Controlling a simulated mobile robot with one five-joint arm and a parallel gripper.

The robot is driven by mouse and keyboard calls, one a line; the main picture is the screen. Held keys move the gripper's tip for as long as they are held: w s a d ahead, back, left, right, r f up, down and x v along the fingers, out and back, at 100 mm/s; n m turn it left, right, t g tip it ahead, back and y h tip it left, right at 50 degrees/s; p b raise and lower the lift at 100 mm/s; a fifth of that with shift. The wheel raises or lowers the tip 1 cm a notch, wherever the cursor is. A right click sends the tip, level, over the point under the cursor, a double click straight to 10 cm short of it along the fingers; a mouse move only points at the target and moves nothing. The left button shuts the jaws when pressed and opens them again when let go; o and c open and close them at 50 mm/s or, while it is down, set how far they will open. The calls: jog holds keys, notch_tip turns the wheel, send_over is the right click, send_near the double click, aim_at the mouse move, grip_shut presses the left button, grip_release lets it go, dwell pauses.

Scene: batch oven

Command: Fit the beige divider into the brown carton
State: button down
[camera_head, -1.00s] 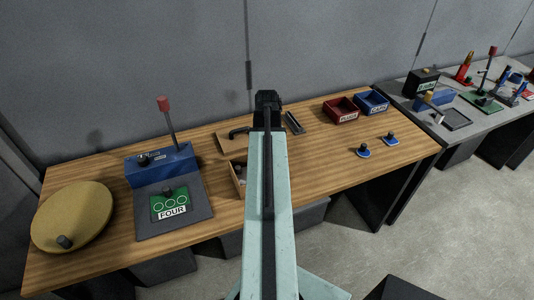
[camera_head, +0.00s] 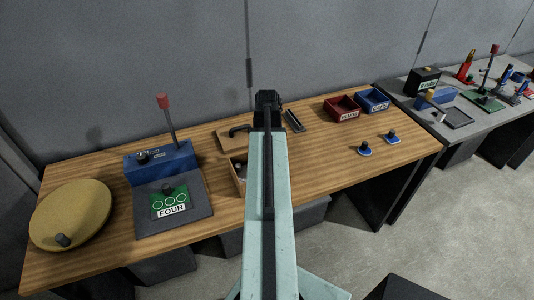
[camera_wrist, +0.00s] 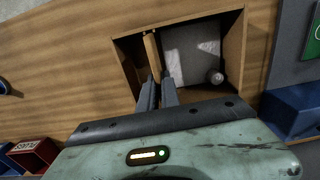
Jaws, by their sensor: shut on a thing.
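The brown carton (camera_wrist: 232,50) is open at the top and fills the upper middle of the wrist view. In the head view its edge (camera_head: 236,178) shows beside my arm, which hides the rest. The beige divider (camera_wrist: 152,54) is a thin upright strip over or inside the carton's opening, nearer its left side; how deep it sits I cannot tell. My gripper (camera_wrist: 159,92) is shut on the divider's near end, its fingers reaching over the carton's near edge. A pale grey block with a round knob (camera_wrist: 215,77) is in the carton, right of the divider.
A brown panel with a black handle (camera_head: 232,141) lies behind the carton. Left stand a blue lever station marked FOUR (camera_head: 160,168) and a yellow round disc (camera_head: 72,212). Red (camera_head: 342,108) and blue (camera_head: 372,101) bins stand right. The wooden table between is mostly clear.

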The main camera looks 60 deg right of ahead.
jog(key=shift+f+b, duration=2.6)
dwell(1.8)
jog(key=c, duration=1.5)
grip_release()
notch_tip(320, 180, up, 8)
jog(key=p, duration=0.8)
jog(key=shift+f, duration=0.1)
